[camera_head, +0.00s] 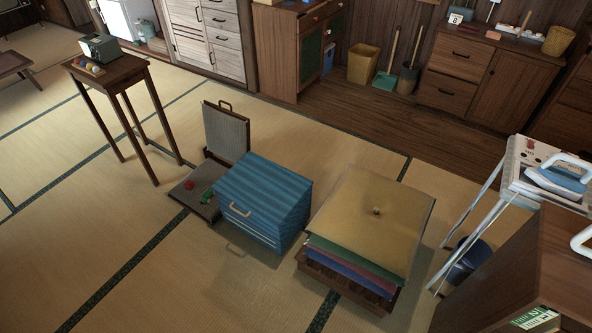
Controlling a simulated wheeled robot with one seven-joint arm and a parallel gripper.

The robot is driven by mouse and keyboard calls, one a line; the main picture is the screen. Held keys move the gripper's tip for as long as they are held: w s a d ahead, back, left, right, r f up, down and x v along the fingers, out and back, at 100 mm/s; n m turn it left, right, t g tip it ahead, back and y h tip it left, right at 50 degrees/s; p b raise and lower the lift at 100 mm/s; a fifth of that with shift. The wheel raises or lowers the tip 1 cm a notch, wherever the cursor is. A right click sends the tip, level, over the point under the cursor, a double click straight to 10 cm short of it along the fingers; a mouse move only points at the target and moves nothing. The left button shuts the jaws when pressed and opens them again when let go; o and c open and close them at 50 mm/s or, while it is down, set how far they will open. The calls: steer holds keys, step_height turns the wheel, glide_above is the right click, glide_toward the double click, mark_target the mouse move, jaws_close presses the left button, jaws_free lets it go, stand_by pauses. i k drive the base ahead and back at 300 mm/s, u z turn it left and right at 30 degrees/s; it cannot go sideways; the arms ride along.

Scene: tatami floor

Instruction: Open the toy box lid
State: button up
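A blue striped box (272,194), which looks like the toy box, stands on the tatami floor near the middle of the view. Its lid looks closed. A pale loop handle (239,210) shows on its near-left side. Its inside is hidden. Just behind and left of it is a flat case (226,133) standing open, with its panel upright and a small handle on top. A red toy (189,185) and a green toy (207,196) lie on its lower part. My gripper is not in view.
A stack of cushions (372,215) on a low wooden base stands right of the blue box. A small wooden table (110,75) stands at left, an ironing board (520,185) at right. A wooden cabinet (560,260) fills the lower right. Tatami at lower left is clear.

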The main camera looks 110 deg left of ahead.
mark_target(265, 189)
steer(key=u, duration=4.2)
steer(key=k, duration=0.45)
steer(key=u, duration=0.75)
steer(key=i, duration=1.55)
steer(key=z, duration=0.6)
